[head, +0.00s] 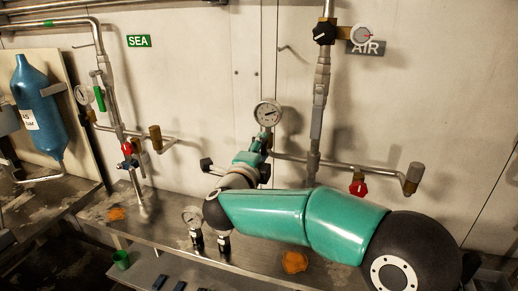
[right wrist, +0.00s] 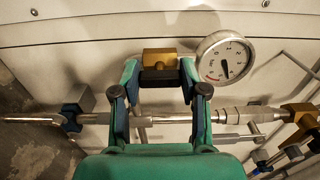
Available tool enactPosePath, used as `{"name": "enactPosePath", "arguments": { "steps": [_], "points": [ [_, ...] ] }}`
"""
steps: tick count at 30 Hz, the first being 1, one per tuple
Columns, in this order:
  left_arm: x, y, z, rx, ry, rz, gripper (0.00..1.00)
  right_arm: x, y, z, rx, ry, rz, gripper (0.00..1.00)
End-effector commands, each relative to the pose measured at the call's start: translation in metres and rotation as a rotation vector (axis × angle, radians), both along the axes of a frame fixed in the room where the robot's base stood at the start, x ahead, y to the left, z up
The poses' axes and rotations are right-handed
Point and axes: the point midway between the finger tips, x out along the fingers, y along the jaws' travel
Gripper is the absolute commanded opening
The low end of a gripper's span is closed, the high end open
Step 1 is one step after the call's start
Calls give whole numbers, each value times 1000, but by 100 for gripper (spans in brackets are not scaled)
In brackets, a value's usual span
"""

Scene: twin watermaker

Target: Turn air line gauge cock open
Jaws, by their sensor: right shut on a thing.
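My right gripper (head: 262,146) reaches to the wall pipework just below a round white gauge (head: 267,113). In the right wrist view, its two green fingers (right wrist: 159,78) stand on either side of a brass block (right wrist: 160,57) with a dark handle-like piece (right wrist: 160,77) at its lower edge. The gripper is shut on this dark piece, which I take for the gauge cock's handle. The same gauge (right wrist: 225,57) sits just to the right of the fingers. In the head view the cock is mostly hidden by my gripper. My left gripper is out of view.
The AIR sign (head: 368,48) is at the upper right, beside a vertical pipe (head: 320,90) with a black knob (head: 325,33). A red valve handle (head: 358,188) is on the right-hand pipe. A blue bottle (head: 38,108) is far left.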

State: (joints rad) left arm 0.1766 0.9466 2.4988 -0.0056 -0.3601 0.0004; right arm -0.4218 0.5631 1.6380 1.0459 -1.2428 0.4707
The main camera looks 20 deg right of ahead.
Motion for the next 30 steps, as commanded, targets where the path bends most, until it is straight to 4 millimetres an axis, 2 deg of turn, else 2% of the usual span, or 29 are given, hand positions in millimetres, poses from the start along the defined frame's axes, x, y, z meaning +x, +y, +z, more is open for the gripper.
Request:
{"name": "enactPosePath", "arguments": {
  "steps": [9, 10, 14, 25, 30],
  "points": [
    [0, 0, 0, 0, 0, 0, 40, 1, 5, -1, -4, 4, 13, 8],
    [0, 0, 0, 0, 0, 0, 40, 1, 5, -2, -4, 4, 13, 46],
    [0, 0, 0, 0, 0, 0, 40, 1, 3, -1, -4, 4, 9, 68],
    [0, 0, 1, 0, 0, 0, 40, -2, 3, -1, -1, 3, 4, 69],
    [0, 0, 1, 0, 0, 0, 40, -15, 13, 0, -1, 2, 6, 69]
  ]
}}
